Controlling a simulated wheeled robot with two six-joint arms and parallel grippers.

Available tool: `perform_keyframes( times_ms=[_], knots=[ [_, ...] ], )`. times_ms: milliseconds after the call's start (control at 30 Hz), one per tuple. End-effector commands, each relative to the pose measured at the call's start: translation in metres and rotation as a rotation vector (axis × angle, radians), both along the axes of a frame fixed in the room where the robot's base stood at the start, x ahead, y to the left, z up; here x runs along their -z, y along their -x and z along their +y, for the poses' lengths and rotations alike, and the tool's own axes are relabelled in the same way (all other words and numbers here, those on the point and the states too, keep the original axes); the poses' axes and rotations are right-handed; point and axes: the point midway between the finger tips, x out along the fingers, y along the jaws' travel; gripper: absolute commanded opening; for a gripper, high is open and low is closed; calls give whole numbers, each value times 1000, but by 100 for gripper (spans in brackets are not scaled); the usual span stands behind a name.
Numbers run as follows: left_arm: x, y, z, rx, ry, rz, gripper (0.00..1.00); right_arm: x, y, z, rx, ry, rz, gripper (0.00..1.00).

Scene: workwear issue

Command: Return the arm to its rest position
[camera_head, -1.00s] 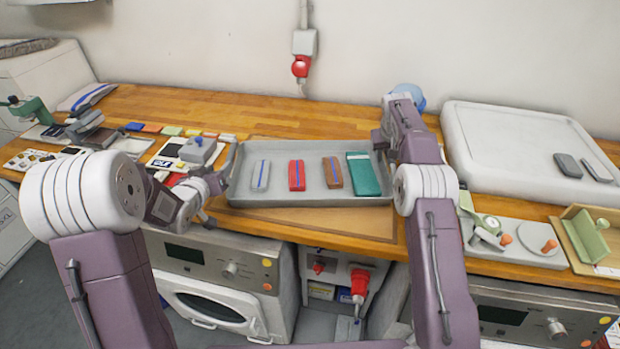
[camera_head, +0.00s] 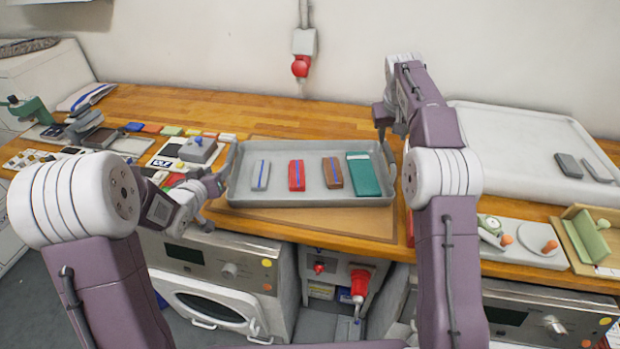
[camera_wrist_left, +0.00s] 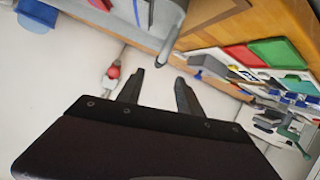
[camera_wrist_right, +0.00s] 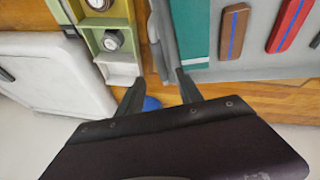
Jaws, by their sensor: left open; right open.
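My left gripper (camera_head: 217,184) is at the left end of the grey tray (camera_head: 237,190), by its handle. Its two fingers are apart and empty in the left wrist view (camera_wrist_left: 160,80). My right gripper (camera_head: 383,120) is above the tray's back right corner, in front of the wall. Its fingers are apart with nothing between them in the right wrist view (camera_wrist_right: 160,80). The tray holds a grey packet (camera_head: 261,175), a red packet (camera_head: 297,175), a brown packet (camera_head: 332,172) and a teal packet (camera_head: 364,175).
A green-and-beige holder (camera_head: 583,235) is at the front right. Small devices and cards crowd the counter's left. The wooden counter (camera_head: 290,122) behind the tray is bare. A red plug (camera_head: 300,67) hangs on the wall.

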Motion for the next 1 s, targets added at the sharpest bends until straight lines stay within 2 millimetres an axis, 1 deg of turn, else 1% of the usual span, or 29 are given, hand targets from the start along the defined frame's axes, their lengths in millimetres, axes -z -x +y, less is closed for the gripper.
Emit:
perform_keyframes(
  times_ms=[400,467,533,567,600,667,767,867,967,1000],
  knots=[
    [0,0,-2,3,0,0,42,0,0,1,-1,-1,0,42],
    [-4,-1,-8,17,-2,-8,42,-9,0,2,-4,1,-16,42],
    [-15,-2,-19,38,-6,-28,42,-33,1,5,-10,2,-57,42],
    [-23,-2,-27,55,-9,-44,42,-44,8,8,-14,2,-66,42],
    [-32,0,-38,72,-9,-60,42,-48,21,12,-19,-1,-46,42],
    [-38,4,-46,74,-5,-60,42,-44,41,18,-28,-13,-8,42],
    [-35,17,-53,60,-13,-8,42,-30,73,27,-43,-33,41,42],
    [-22,35,-56,37,-35,84,42,-7,111,38,-57,-62,96,42],
    [0,64,-56,12,-66,221,42,27,160,49,-63,-98,158,42],
    [12,80,-55,3,-80,291,42,44,183,54,-62,-115,183,42]
  ],
)
